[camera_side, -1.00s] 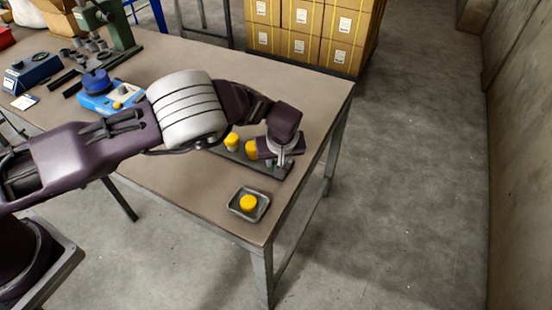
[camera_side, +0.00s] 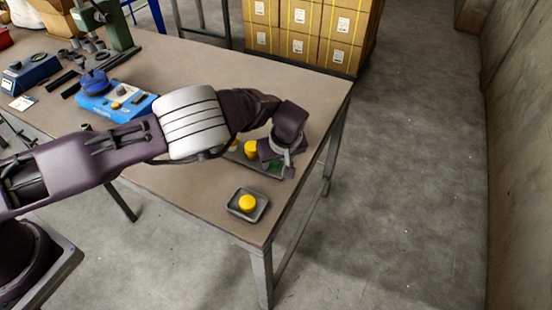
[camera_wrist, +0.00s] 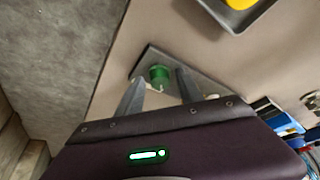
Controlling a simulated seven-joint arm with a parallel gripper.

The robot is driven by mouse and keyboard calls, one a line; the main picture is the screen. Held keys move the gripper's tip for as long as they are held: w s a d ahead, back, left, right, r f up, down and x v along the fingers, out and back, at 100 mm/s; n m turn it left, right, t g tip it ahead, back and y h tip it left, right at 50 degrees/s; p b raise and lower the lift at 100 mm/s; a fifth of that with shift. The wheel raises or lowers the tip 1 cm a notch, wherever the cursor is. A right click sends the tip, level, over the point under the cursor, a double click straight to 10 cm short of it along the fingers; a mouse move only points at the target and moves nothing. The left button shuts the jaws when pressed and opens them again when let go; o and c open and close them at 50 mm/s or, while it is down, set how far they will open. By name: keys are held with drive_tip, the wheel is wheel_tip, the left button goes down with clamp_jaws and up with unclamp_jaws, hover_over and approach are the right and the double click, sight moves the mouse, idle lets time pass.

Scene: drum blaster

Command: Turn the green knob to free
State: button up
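The green knob (camera_wrist: 160,73) is a short round green piece on the end of a dark grey plate (camera_wrist: 148,60) in the wrist view. My gripper (camera_wrist: 160,78) is open, with its two grey fingers apart and the knob showing between their tips. Gaps show on both sides of the knob; I cannot tell how far above it the tips are. In the side view, my gripper (camera_side: 283,166) is over the right end of the plate (camera_side: 243,159). Only a sliver of the green knob (camera_side: 276,167) shows there beneath it.
Two yellow knobs, one clear (camera_side: 251,149) and one partly hidden by my arm, stand left on the plate. A grey tray (camera_side: 236,212) with a yellow piece (camera_side: 247,203) lies nearer the table's front corner. A blue device (camera_side: 118,103) stands further left. The table's right edge is close.

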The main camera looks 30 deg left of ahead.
drive_tip(key=v, duration=0.7)
idle(0.5)
drive_tip(key=s+a+r+m+h, duration=0.15)
drive_tip(key=s+a+r, duration=0.25)
drive_tip(key=r, duration=0.5)
drive_tip(key=s+a+r+h, duration=0.2)
drive_tip(key=s+a+r, duration=0.25)
drive_tip(key=r, duration=0.35)
drive_tip(key=s+a+r+m+h, duration=0.1)
drive_tip(key=s+a+r, duration=0.35)
drive_tip(key=r, duration=0.45)
drive_tip(key=s+a+r+m+t, duration=0.1)
drive_tip(key=s+a+m, duration=0.1)
drive_tip(key=s, duration=0.8)
drive_tip(key=s+a+r+m+t+y, duration=0.1)
drive_tip(key=s+m, duration=0.3)
drive_tip(key=s, duration=0.7)
drive_tip(key=shift+a+r+m+t, duration=0.15)
drive_tip(key=shift+a+m+t, duration=0.2)
drive_tip(key=shift+a, duration=0.55)
